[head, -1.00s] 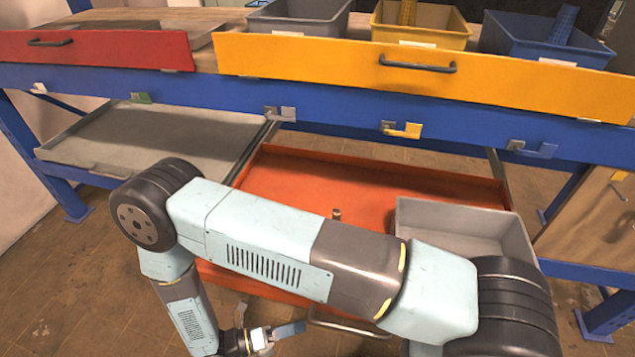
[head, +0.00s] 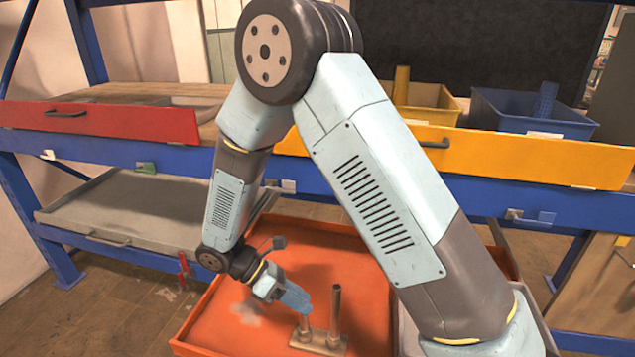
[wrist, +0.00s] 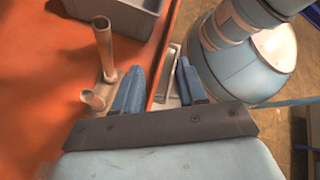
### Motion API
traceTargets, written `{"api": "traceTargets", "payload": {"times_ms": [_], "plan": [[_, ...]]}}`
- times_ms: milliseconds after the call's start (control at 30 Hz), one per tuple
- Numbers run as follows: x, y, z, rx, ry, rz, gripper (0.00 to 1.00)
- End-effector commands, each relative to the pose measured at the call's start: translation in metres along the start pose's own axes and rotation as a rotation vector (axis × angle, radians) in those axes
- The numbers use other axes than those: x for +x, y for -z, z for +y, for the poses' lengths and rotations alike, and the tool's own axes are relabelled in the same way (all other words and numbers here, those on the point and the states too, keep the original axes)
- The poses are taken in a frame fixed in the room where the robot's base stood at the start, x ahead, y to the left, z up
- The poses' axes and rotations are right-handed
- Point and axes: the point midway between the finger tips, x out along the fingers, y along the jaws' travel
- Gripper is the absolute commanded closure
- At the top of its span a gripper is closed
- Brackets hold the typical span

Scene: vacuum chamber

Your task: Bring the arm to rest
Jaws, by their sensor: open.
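The orange tray's (wrist: 35,120) edge shows in the gap, along with a metal bar. Two upright pipes on a small base plate (head: 318,343) stand on the tray (head: 335,260). In the wrist view the taller pipe (wrist: 104,50) is just left of the left finger; contact cannot be told. My arm is bent, with its elbow high in the head view.
A blue-framed workbench has a red drawer (head: 100,120) and a yellow drawer (head: 540,155). Yellow (head: 425,108) and blue (head: 530,118) bins stand above. A grey shelf tray (head: 150,215) is at lower left. A grey box (wrist: 115,12) stands on the orange tray.

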Motion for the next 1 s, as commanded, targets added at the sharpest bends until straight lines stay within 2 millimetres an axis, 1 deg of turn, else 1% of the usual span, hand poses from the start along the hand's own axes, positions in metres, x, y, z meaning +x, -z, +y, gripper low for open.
{"api": "traceTargets", "payload": {"times_ms": [33,267,500,767,1000], "plan": [[-0.004,-0.017,-0.001,0.047,-0.002,0.039,0.59],[-0.013,-0.077,-0.01,0.252,-0.007,0.202,0.59],[-0.016,-0.138,-0.026,0.472,-0.005,0.365,0.59],[-0.013,-0.197,-0.05,0.716,-0.001,0.539,0.59],[-0.005,-0.245,-0.078,0.945,0.005,0.696,0.59]]}}
